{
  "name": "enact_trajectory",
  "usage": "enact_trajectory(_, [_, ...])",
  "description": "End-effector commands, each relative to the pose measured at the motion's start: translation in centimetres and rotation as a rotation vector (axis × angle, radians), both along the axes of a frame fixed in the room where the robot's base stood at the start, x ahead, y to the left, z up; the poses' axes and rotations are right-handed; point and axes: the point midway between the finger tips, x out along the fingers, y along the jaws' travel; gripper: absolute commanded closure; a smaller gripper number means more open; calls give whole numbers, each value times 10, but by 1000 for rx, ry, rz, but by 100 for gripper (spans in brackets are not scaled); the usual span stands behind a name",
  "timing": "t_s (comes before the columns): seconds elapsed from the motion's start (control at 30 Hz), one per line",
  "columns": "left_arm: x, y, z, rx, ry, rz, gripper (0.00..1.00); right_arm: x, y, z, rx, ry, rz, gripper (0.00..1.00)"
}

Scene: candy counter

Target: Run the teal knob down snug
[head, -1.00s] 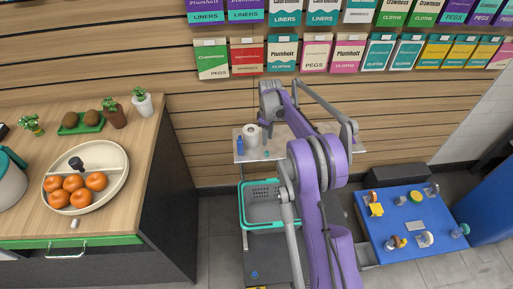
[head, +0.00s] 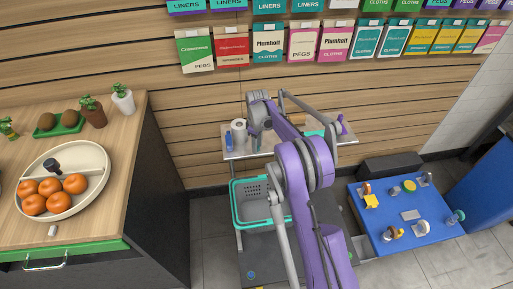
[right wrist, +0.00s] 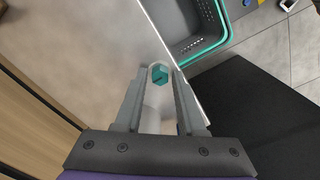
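The teal knob (right wrist: 159,75) is a small block-like piece in the right wrist view. It sits between the fingertips of my right gripper (right wrist: 159,70), with narrow gaps showing on both sides. The gripper is open, with one finger to each side of the knob. A pale rounded shape shows around and below the knob; I cannot tell what it is. In the head view my right gripper (head: 257,138) points down over the grey top of a cart (head: 238,154), and the knob is too small to make out there. My left gripper is not in view.
A white roll (head: 238,131) and a blue bottle (head: 228,143) stand close left of the gripper. A teal-rimmed basket (head: 236,208) is below the cart top. A blue table (head: 384,236) with several small parts is at right; a wooden counter (head: 120,165) is at left.

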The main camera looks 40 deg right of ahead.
Motion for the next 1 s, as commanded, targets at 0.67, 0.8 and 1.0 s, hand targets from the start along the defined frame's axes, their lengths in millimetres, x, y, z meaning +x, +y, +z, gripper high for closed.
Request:
enact_trajectory(0.67, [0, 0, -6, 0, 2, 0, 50, 0, 0, 0, 0, 0, -267, 100])
enact_trajectory(0.8, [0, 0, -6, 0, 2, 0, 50, 0, 0, 0, 0, 0, -296, 100])
enact_trajectory(1.0, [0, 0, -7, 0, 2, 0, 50, 0, 0, 0, 0, 0, -309, 100])
